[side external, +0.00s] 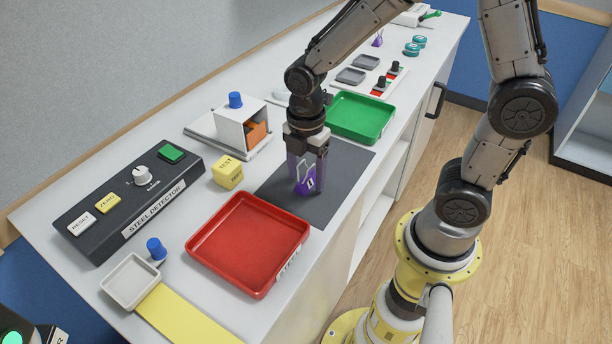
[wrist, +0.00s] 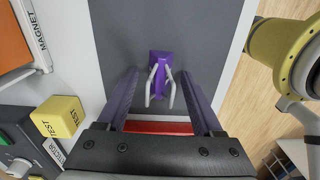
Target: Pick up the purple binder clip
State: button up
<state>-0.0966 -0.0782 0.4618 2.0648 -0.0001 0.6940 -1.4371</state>
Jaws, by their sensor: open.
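The purple binder clip (side external: 305,185) sits on the dark grey mat (side external: 343,168), with its pale wire handles raised. In the wrist view the clip (wrist: 160,60) lies between and just ahead of my two fingers, with its handles pointing back toward my gripper. My gripper (side external: 307,178) is open and points down over the mat, a finger on each side of the clip in the side view. In the wrist view my gripper (wrist: 160,110) shows a clear gap between its fingers and the clip. I cannot tell the exact height of the fingertips above the mat.
A red tray (side external: 248,245) stands in front of the mat and a green tray (side external: 360,117) behind it. A yellow test block (side external: 228,172) and the black steel detector box (side external: 130,200) are at left. Another small purple item (side external: 377,41) stands at the far end.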

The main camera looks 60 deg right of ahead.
grip_shut()
dwell(0.3)
jog(key=shift+r, duration=0.1)
